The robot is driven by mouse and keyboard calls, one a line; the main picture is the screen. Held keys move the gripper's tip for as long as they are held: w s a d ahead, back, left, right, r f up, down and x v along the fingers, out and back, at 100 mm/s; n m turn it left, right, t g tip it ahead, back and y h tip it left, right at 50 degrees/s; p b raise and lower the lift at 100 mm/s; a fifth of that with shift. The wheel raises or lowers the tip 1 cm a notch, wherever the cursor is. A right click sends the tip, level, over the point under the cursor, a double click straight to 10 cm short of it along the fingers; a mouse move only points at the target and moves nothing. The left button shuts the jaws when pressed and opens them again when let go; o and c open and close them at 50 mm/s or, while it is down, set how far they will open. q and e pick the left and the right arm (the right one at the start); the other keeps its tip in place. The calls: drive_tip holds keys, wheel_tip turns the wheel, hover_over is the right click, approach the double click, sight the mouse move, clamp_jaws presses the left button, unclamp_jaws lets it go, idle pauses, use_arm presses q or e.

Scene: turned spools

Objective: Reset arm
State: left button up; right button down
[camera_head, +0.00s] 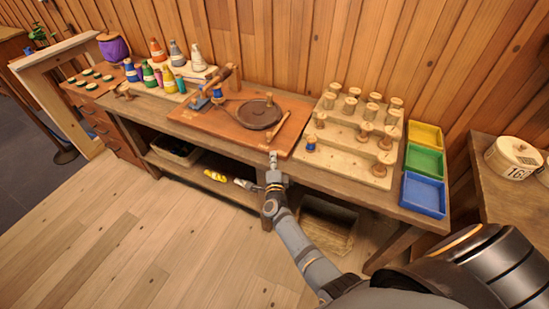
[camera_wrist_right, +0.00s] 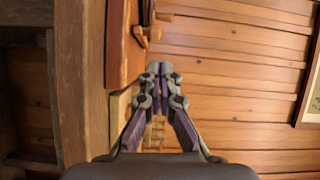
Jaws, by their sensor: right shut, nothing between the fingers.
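My right gripper (camera_head: 273,158) is at the front edge of the workbench, in front of the brown board (camera_head: 188,115) with the round dark disc (camera_head: 260,114). In the right wrist view the fingers of this gripper (camera_wrist_right: 159,70) meet at the tips, and nothing shows between them. My left gripper is not in either view. A wooden spool rack (camera_head: 345,165) stands right of the board, with several plain spools and a blue-wound spool (camera_head: 311,143) at its front left.
Yellow (camera_head: 425,135), green (camera_head: 424,161) and blue (camera_head: 422,195) trays line the bench's right end. Paint bottles (camera_head: 178,53) stand at the back left. A side table (camera_head: 480,190) with a round box (camera_head: 513,157) is at right. The floor (camera_head: 130,235) in front is clear.

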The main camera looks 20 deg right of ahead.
drive_tip(key=s+a+f+n+g+y, duration=0.1)
drive_tip(key=s+f+n+g+y, duration=0.1)
drive_tip(key=s+f+n, duration=0.5)
drive_tip(key=s+a+f+n+g+y, duration=0.15)
drive_tip(key=s+f, duration=0.35)
drive_tip(key=f, duration=0.5)
drive_tip(key=s+f+n+g+y, duration=0.3)
drive_tip(key=s+f+n, duration=0.15)
drive_tip(key=f, duration=0.45)
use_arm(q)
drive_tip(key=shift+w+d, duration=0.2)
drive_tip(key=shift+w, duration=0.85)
use_arm(e)
drive_tip(key=s+d+f+n+g, duration=0.1)
drive_tip(key=s+f+n+g, duration=0.2)
drive_tip(key=s, duration=0.8)
drive_tip(key=s+d+f+n+g, duration=0.2)
drive_tip(key=s+f, duration=0.4)
drive_tip(key=s, duration=0.6)
drive_tip(key=s+d+f+n+g, duration=0.2)
drive_tip(key=s+f+n+g, duration=0.2)
drive_tip(key=s, duration=0.8)
drive_tip(key=shift+d+f, duration=0.15)
drive_tip(key=shift+f, duration=0.6)
drive_tip(key=shift+s+h, duration=0.1)
drive_tip(key=shift+h, duration=0.15)
